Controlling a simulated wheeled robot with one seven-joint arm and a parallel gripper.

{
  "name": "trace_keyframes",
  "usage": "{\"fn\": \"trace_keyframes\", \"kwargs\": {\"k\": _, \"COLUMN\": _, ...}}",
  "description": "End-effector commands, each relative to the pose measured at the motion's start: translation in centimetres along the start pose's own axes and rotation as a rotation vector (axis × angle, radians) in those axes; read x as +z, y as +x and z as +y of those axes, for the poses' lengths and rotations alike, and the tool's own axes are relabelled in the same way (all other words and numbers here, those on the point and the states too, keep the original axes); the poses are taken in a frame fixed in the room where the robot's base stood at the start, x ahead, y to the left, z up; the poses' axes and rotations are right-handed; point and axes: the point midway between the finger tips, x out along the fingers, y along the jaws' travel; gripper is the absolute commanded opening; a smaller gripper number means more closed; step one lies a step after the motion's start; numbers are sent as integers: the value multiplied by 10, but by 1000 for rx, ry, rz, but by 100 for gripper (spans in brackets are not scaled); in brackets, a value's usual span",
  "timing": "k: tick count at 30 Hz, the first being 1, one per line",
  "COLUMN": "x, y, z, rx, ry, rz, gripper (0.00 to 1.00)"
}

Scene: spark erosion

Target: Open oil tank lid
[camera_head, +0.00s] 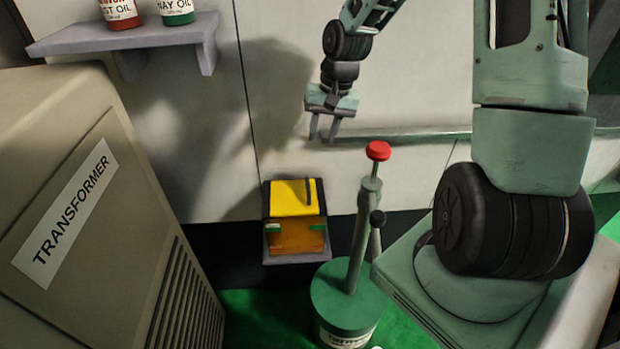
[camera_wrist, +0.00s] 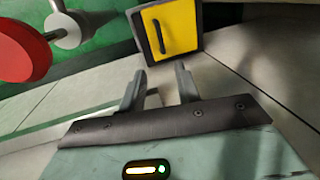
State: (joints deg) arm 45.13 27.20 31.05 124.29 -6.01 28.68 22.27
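The oil tank (camera_head: 296,237) is a small box with an orange front, on a grey ledge low against the wall. Its yellow lid (camera_head: 289,198) appears closed on top, with a dark bar handle (camera_head: 309,191) near the right edge. In the wrist view the yellow lid (camera_wrist: 181,27) and its handle (camera_wrist: 160,36) lie beyond my fingertips. My gripper (camera_head: 323,138) hangs above the tank, slightly to the right in the head view, apart from the lid. In the wrist view my gripper (camera_wrist: 160,80) has its two fingers apart with nothing between them.
A green pump (camera_head: 330,292) with an upright lever and red knob (camera_head: 378,150) stands right of the tank; the knob (camera_wrist: 20,48) is at left in the wrist view. A transformer cabinet (camera_head: 75,130) stands left. A shelf (camera_head: 125,37) holds two oil containers above.

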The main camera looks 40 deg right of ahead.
Motion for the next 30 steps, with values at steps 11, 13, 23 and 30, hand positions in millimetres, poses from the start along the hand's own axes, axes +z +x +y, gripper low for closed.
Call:
{"fn": "trace_keyframes", "kwargs": {"k": 11, "x": 2, "y": 80, "z": -1, "rx": 0, "ry": -3, "rz": -7, "gripper": 33}}
{"fn": "trace_keyframes", "kwargs": {"k": 13, "x": 3, "y": 95, "z": -1, "rx": 1, "ry": -5, "rz": -7, "gripper": 33}}
{"fn": "trace_keyframes", "kwargs": {"k": 23, "x": 2, "y": 144, "z": -1, "rx": 0, "ry": -4, "rz": -4, "gripper": 33}}
{"fn": "trace_keyframes", "kwargs": {"k": 30, "x": 1, "y": 152, "z": -1, "rx": 0, "ry": -2, "rz": -1, "gripper": 33}}
